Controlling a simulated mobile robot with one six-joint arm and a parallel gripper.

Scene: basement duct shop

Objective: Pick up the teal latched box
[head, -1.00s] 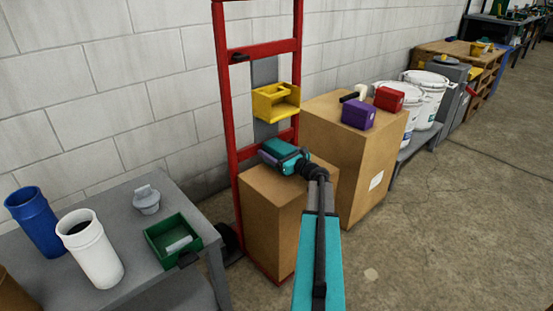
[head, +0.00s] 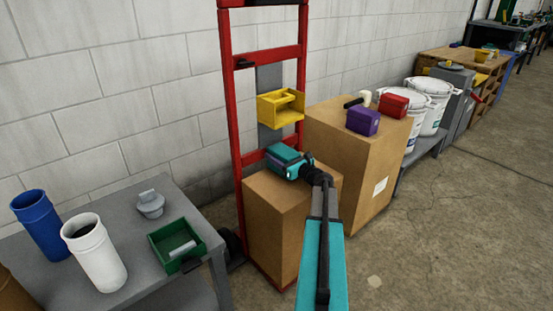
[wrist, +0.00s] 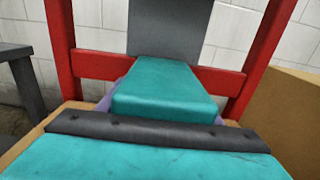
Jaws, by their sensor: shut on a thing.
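The teal latched box (head: 283,155) is over the near end of the hand truck, at the top of the front carton. My gripper (head: 292,167) is at the box and shut on it. I cannot tell whether the box touches the carton or hangs just above it. In the wrist view, the teal box (wrist: 165,92) is straight ahead, with lavender-grey edges showing at its sides. My gripper's fingertips are not clear there, and its far side is hidden.
The front carton (head: 275,225) stands against the red hand truck (head: 228,95). A yellow bin (head: 283,118) is above. A taller carton (head: 350,165) at the right carries a purple box (head: 362,121) and red box (head: 394,105). A grey bench (head: 120,225) stands left.

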